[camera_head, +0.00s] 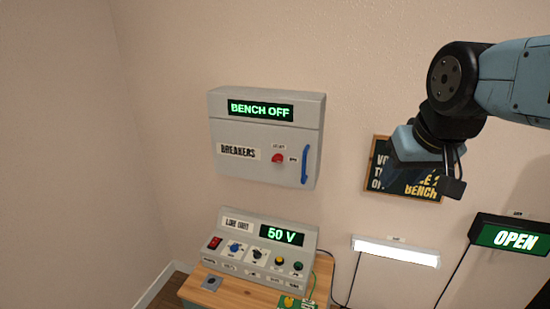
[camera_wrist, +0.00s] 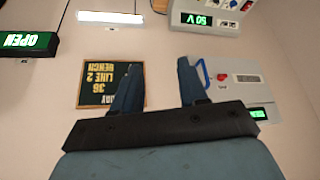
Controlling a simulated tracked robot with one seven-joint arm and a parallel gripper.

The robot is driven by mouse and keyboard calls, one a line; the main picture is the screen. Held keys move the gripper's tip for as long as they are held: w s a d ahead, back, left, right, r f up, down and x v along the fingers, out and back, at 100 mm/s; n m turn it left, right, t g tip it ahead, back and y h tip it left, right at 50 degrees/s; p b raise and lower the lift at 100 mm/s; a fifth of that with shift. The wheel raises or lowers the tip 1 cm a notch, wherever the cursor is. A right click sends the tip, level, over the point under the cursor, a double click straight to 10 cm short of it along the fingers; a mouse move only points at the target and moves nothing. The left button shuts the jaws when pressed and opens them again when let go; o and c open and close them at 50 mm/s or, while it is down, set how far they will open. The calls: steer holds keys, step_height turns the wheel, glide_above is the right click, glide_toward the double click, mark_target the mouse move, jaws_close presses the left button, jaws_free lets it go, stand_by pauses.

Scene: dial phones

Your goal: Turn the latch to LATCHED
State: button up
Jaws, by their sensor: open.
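The latch looks to be the small red knob (camera_head: 277,158) on the front of the grey breaker box (camera_head: 228,135). A blue handle (camera_head: 306,165) is right of the knob. The red knob (camera_wrist: 222,77) also shows in the wrist view, upside down, right of my fingers. My gripper (camera_wrist: 157,65) is open and empty, its two fingers apart. In the head view my gripper (camera_head: 428,160) is in the air, right of the box and apart from it.
The box display (camera_head: 261,110) reads BENCH OFF. Below stands a grey console (camera_head: 300,240) showing 50 V, on a wooden bench (camera_head: 196,291). A dark sign (camera_head: 380,165) hangs behind my gripper. A lit lamp (camera_head: 396,251) and OPEN sign (camera_head: 514,239) are lower right.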

steer(key=shift+w, duration=0.15)
steer(key=shift+o, duration=0.2)
steer(key=o, duration=0.3)
steer(key=shift+w+f+n, duration=0.15)
steer(key=shift+f+n, duration=0.1)
steer(key=shift+n, duration=0.05)
steer(key=shift+o, duration=0.3)
steer(key=w+d+f+n+g+h, duration=0.1)
steer(key=w+f+n+g+h, duration=0.2)
steer(key=w+f+n+h, duration=0.2)
steer(key=shift+f+n+g+h, duration=0.4)
steer(key=shift+f+n, duration=0.25)
steer(key=shift+n, duration=0.45)
steer(key=n+t, duration=1.5)
steer(key=n, duration=0.9)
glide_toward(276, 162)
steer(key=x, duration=0.8)
steer(key=shift+w+d, duration=0.1)
steer(key=shift+r, duration=0.1)
